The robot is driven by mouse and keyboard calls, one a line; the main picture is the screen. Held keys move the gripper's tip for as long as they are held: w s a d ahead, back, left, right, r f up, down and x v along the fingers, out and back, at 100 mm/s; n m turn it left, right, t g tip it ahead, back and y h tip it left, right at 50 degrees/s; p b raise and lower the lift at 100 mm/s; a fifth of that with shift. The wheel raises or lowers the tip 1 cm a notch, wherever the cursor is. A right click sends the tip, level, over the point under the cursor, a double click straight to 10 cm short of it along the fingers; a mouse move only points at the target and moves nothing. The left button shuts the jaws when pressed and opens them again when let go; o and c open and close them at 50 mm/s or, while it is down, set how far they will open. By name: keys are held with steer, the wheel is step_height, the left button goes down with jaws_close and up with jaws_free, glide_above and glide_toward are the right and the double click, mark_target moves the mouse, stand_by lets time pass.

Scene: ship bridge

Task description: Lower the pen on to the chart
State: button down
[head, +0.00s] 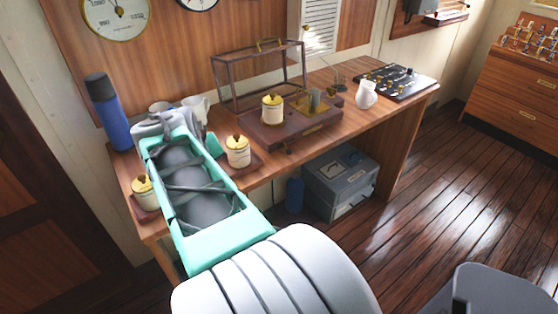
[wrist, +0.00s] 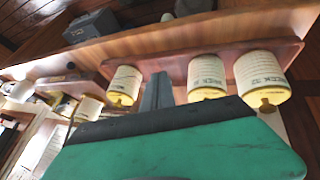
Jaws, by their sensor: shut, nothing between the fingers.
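A barograph-like instrument with a dark wooden base (head: 300,128) stands on the desk, its framed clear cover (head: 240,100) tilted up behind it. A cream, chart-wrapped drum (head: 272,112) with a yellow top stands upright on the base, beside brass works (head: 316,104). I cannot make out the pen. In the wrist view, a drum (wrist: 88,108) farther off at left appears to be this one. My gripper (wrist: 157,92) is shut and empty, its grey fingers beside a row of spare drums (wrist: 207,80). My arm hides it in the head view.
The spare drums stand on a wooden tray (wrist: 230,58); one shows right of my arm (head: 238,153), one left (head: 145,194). A blue flask (head: 107,115) and mugs (head: 196,105) stand behind. A white cup (head: 366,95) and black panel (head: 398,82) are at right.

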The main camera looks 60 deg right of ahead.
mark_target(285, 145)
steer(key=s+d+r+m+g+h+b, duration=0.1)
steer(key=s+d+m+g+h, duration=0.1)
steer(key=s+d, duration=0.8)
steer(key=d+m, duration=0.1)
steer(key=d, duration=0.2)
steer(key=shift+s+d+g+h, duration=0.15)
steer(key=shift+d+g+h, duration=0.15)
steer(key=shift+d+g, duration=0.1)
steer(key=x, duration=1)
steer(key=shift+r, duration=0.1)
